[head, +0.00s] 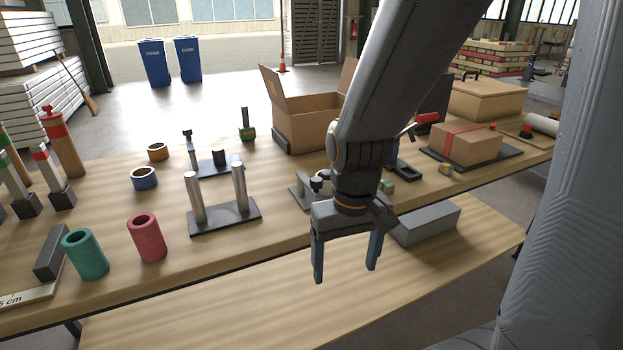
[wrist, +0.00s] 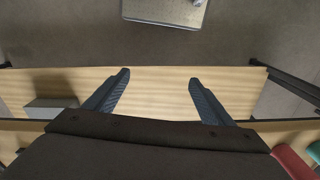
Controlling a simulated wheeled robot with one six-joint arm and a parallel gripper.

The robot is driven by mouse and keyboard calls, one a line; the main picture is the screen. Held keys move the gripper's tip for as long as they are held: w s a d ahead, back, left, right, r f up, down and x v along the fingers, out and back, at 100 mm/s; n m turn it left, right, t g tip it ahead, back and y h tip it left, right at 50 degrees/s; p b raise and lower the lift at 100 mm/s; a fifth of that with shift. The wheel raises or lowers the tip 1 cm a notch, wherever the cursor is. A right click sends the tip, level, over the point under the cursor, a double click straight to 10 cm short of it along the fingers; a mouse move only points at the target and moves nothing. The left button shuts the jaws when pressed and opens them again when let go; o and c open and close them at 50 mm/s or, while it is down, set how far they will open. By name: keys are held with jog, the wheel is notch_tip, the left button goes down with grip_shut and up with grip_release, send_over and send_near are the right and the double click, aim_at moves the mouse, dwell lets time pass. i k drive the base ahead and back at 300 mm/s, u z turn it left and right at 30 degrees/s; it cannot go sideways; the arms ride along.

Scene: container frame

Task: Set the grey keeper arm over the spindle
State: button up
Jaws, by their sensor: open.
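My gripper (head: 345,274) is open and empty, pointing down in front of the workbench's near edge, above a lower wooden surface (head: 290,300). In the wrist view its two fingers (wrist: 159,77) stand wide apart with only bare wood between them. A small dark-blue base (head: 208,170) stands at the middle left of the bench, with a thin upright post (head: 188,145) and a short dark cylinder (head: 220,158). These may be the keeper arm's mount and the spindle; I cannot tell for sure. My gripper is well to their right and nearer, touching neither.
A plate with two silver posts (head: 220,213) stands in front of the small base. An orange ring (head: 157,152), blue ring (head: 143,178), red tube (head: 147,238) and green tube (head: 85,253) stand left. My arm partly hides a grey fixture (head: 302,194). A grey box (head: 428,225) lies right.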

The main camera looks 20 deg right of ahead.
aim_at(313, 185)
jog(key=k, duration=0.5)
jog(key=u, duration=1.15)
jog(key=i, duration=0.75)
jog(key=z, duration=1.45)
